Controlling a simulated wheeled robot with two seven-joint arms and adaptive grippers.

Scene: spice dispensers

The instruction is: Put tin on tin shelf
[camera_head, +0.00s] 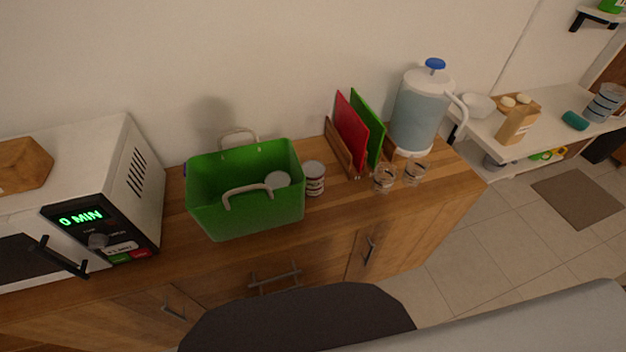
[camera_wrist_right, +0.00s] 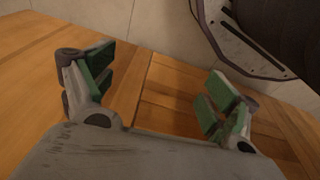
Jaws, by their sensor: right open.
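A tin (camera_head: 314,178) with a white lid and a dark red and white side stands upright on the wooden counter, just right of the green basket. Another round white-topped tin (camera_head: 277,181) is inside the green basket (camera_head: 246,217). Which shelf is the tin shelf I cannot tell. My right gripper (camera_wrist_right: 158,95) is open and empty in the right wrist view, with green pads on its fingers and a wooden surface behind it. No tin shows in that view. My left gripper is in neither view.
A microwave (camera_head: 125,185) stands left of the basket. Right of the tin are a rack with red (camera_head: 351,133) and green boards, two glasses (camera_head: 384,179) and a water jug (camera_head: 420,110). A small wall shelf (camera_head: 598,15) is at the top right. Counter space in front of the tin is clear.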

